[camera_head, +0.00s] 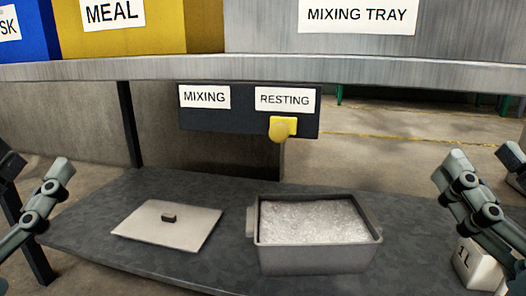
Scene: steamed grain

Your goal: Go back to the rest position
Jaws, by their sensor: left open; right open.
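My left gripper (33,170) is at the left edge of the view, with its fingers apart and nothing between them. My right gripper (487,163) is at the right edge, also with its fingers apart and empty. Both grippers appear clear of the lid and the pan, and their arms are partly cut off by the picture edges. A rectangular metal pan (315,259) filled with pale, grainy stuff stands uncovered on the dark table (110,262). A flat grey lid (190,228) with a small dark knob lies to the pan's left.
A dark panel labelled MIXING and RESTING (240,117) hangs under the shelf (200,68), its yellow knob (280,128) below RESTING. Blue (30,35), yellow MEAL (165,30) and grey MIXING TRAY (265,35) containers stand above. A white labelled object (478,272) is partly behind my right gripper.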

